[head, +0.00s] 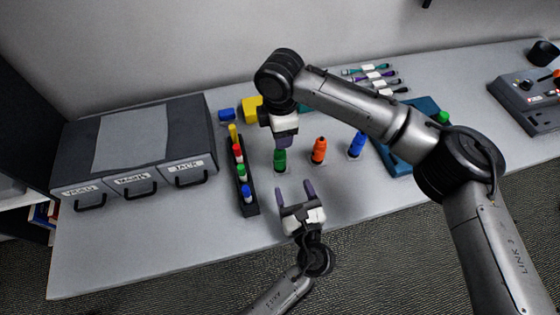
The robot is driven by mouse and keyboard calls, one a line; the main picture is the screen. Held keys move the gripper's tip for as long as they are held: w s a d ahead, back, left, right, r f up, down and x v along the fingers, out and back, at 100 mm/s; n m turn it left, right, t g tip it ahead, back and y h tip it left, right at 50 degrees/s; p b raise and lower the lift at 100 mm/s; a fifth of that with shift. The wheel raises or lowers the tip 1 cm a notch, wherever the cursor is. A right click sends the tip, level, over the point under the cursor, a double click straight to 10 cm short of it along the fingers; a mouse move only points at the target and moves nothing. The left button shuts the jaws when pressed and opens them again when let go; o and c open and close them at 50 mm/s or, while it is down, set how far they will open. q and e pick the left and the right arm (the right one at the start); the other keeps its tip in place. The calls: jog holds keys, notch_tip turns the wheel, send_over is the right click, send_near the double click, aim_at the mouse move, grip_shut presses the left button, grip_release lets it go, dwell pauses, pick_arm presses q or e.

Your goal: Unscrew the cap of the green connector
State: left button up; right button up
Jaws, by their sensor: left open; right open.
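The green connector (280,163) stands upright on the table, left of an orange connector (319,152) and a blue connector (356,146). My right gripper (284,143) points down directly over the green connector's top; its fingers overlap there, so I cannot tell whether they touch the cap or how wide they are apart. The cap is partly hidden by those fingers. My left gripper (295,191) is open and empty, in front of the green connector and apart from it, with its two fingers pointing toward the back.
A black rack (254,208) with yellow, red, green and blue pieces stands left of the connectors. A grey drawer cabinet (135,145) is at the left. Blue (227,116) and yellow (251,109) items lie behind. A blue tray (425,106) is partly behind my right arm.

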aim_at(281, 158)
pick_arm(q)
jog(key=x, duration=0.9)
jog(key=shift+w+a, duration=0.15)
jog(key=shift+w, duration=0.2)
jog(key=shift+f, duration=0.1)
jog(key=shift+c, duration=0.5)
grip_shut()
jog(key=shift+o, duration=0.5)
grip_release()
jog(key=shift+s+d, duration=0.25)
jog(key=shift+s, duration=0.35)
pick_arm(e)
jog(key=shift+r, duration=0.15)
pick_arm(q)
jog(key=p+v, duration=0.2)
jog(key=v, duration=0.9)
jog(key=shift+s, duration=0.2)
pick_arm(e)
jog(key=shift+r, duration=0.85)
pick_arm(q)
jog(key=shift+s+d, duration=0.2)
jog(key=shift+s, duration=0.4)
pick_arm(e)
jog(key=shift+o, duration=1.3)
